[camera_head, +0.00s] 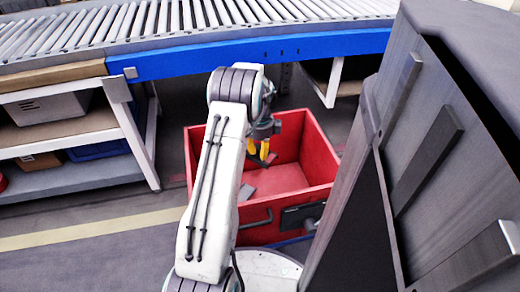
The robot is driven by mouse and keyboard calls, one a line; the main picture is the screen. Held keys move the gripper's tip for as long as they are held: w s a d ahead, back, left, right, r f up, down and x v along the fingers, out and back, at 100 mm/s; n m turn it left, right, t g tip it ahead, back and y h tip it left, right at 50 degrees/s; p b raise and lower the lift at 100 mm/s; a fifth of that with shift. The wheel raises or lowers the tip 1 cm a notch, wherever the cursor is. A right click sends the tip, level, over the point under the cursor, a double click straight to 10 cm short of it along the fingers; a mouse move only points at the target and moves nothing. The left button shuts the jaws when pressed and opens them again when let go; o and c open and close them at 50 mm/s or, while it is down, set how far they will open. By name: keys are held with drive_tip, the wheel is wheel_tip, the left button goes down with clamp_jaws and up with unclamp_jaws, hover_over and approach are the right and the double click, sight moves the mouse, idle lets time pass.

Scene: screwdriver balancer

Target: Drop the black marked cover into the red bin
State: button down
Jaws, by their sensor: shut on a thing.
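The red bin (318,158) stands open on the floor in the middle of the head view, below the conveyor. My gripper (262,154), with yellow fingers, hangs over the bin's opening and points down. It is shut on a small dark piece (270,159) at its fingertips, which fits the black marked cover. The piece is mostly hidden and no mark on it can be made out.
A roller conveyor with a blue side rail (200,60) runs across the back. A shelf unit (75,133) stands at the left. A tall grey panelled structure (430,150) fills the right, close to the bin. Floor is clear at the lower left.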

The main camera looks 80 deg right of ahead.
sight(260, 151)
drive_tip(key=c, duration=1)
unclamp_jaws()
drive_tip(key=shift+c, duration=0.2)
wheel_tip(260, 151, up, 12)
idle(0.5)
